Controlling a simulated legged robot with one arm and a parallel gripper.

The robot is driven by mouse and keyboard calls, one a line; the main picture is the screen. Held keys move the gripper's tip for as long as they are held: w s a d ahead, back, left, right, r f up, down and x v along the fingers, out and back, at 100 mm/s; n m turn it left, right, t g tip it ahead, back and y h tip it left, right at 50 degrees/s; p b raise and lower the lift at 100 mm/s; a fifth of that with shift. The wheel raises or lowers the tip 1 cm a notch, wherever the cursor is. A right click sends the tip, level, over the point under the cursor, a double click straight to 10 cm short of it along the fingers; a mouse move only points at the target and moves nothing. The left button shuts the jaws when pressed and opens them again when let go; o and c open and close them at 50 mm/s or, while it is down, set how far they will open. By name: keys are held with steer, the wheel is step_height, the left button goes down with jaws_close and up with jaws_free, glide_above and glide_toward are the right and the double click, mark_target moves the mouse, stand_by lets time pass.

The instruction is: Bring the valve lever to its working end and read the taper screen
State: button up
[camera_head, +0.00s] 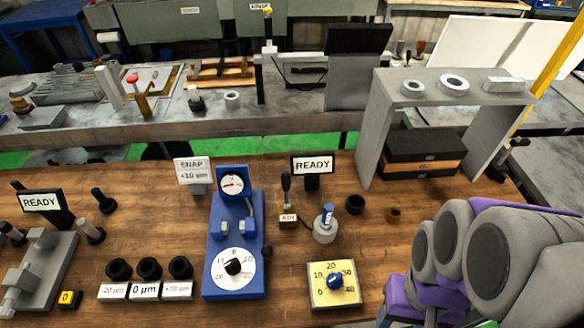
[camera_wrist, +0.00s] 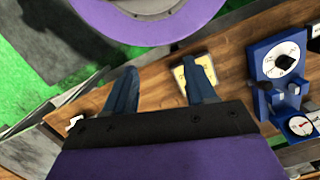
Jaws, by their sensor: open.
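A small upright lever with a dark handle (camera_head: 286,184) stands on a brass-coloured block with a white label, right of the blue dial fixture; it looks like the valve lever. Behind it a small screen (camera_head: 312,164) reads READY. A second READY screen (camera_head: 41,202) stands at the far left; I cannot tell which is the taper screen. My gripper (camera_wrist: 160,67) is open and empty in the wrist view, with its fingers apart above the wooden bench. The lever is not clearly visible there. In the head view my arm is at the lower right, and its fingertips are not visible.
The blue dial fixture (camera_head: 233,243) also shows at right in the wrist view (camera_wrist: 266,92). A yellow plate with a blue knob (camera_head: 333,284) is at the bench front, partly behind my finger in the wrist view. A grey stand (camera_head: 372,130) is behind right.

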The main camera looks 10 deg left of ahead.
steer(key=w+a+r+n+p, duration=0.1)
steer(key=w+a+r, duration=0.1)
steer(key=w, duration=0.4)
steer(key=w+a+r+n, duration=0.1)
steer(key=w+a+r, duration=0.1)
steer(key=w, duration=0.4)
steer(key=n+t+y+p, duration=0.1)
steer(key=n+p, duration=0.2)
steer(key=n, duration=0.1)
glide_above(287, 174)
steer(key=d, duration=0.2)
step_height(287, 174, down, 6)
steer(key=f+b, duration=0.1)
steer(key=f, duration=0.4)
steer(key=a+f, duration=0.1)
steer(key=f, duration=0.5)
steer(key=a+f+b, duration=0.1)
steer(key=f, duration=0.5)
steer(key=shift+s+a+b, duration=0.15)
steer(key=shift+s+b, duration=0.05)
steer(key=shift+b, duration=0.1)
jaws_close()
